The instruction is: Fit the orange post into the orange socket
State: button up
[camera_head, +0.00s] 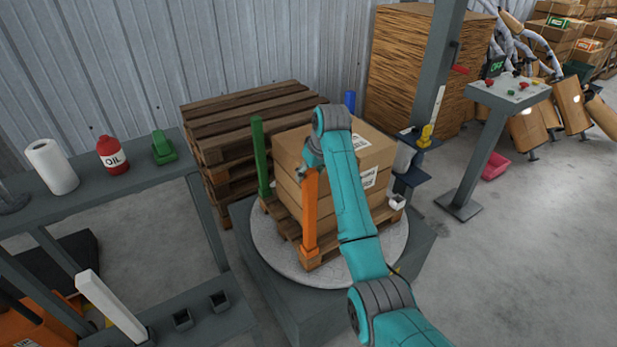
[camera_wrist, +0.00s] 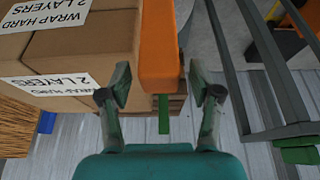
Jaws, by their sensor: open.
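The orange post (camera_head: 310,205) stands upright at the front corner of the loaded pallet, its lower end at the wider orange socket (camera_head: 308,247). It looks seated there, though the inside of the socket is hidden. My gripper (camera_head: 311,158) is at the top of the post, partly hidden by my arm in the head view. In the wrist view my gripper (camera_wrist: 163,90) is open, with one finger on each side of the orange post (camera_wrist: 160,45) and gaps between fingers and post.
The pallet carries cardboard boxes (camera_head: 288,190) on a round turntable (camera_head: 270,240). A green post (camera_head: 260,160) and a blue post (camera_head: 349,101) stand at other corners; a white socket (camera_head: 397,202) is empty. A white post (camera_head: 108,305) leans in the left rack. Stacked pallets (camera_head: 240,115) stand behind.

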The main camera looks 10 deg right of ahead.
jog(key=v, duration=0.9)
